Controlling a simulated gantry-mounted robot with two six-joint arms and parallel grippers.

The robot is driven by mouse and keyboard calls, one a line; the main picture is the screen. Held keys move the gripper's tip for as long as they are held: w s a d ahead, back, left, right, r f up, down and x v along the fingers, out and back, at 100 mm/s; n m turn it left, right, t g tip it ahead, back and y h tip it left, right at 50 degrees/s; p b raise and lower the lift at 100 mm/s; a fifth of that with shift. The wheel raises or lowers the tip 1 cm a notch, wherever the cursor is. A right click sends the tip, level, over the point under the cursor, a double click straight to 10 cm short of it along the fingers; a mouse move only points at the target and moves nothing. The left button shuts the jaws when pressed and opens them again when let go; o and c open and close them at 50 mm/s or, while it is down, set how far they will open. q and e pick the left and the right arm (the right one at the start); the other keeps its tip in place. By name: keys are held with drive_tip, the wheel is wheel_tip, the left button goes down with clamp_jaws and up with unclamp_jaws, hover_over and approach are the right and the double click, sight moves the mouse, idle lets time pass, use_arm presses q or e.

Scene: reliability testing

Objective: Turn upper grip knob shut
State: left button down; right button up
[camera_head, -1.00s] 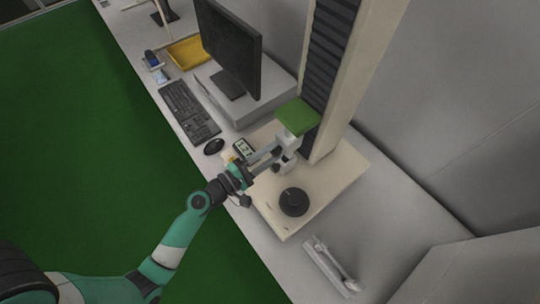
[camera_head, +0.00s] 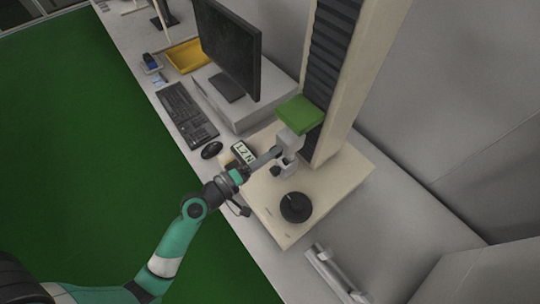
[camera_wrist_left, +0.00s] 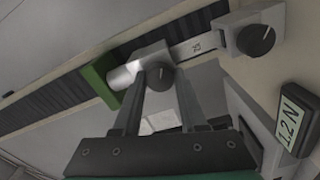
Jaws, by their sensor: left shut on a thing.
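The upper grip (camera_head: 291,139) is a grey block under the green block (camera_head: 299,114) on the test stand. In the left wrist view, its black knob (camera_wrist_left: 159,76) with a pale mark sits between my left fingertips. My left gripper (camera_head: 277,151) is shut on this knob, and its fingers hide the knob in the head view. A pale strip (camera_wrist_left: 193,47) runs from the upper grip to the lower grip (camera_wrist_left: 262,28), which has its own black knob (camera_wrist_left: 256,40). My right gripper is not in view.
The stand's column (camera_head: 350,75) rises behind the grips. A round black dial (camera_head: 296,207) sits on the beige base (camera_head: 340,185). A force display (camera_wrist_left: 292,118) reads 1.2 N. A mouse (camera_head: 211,150), keyboard (camera_head: 187,115) and monitor (camera_head: 228,48) stand to the left.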

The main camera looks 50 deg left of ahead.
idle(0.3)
use_arm(q)
drive_tip(key=shift+c, duration=2.2)
unclamp_jaws()
drive_tip(key=shift+s, duration=0.1)
drive_tip(key=s+b, duration=0.2)
drive_tip(key=s, duration=0.9)
drive_tip(key=shift+s+a, duration=0.2)
drive_tip(key=shift+a, duration=0.05)
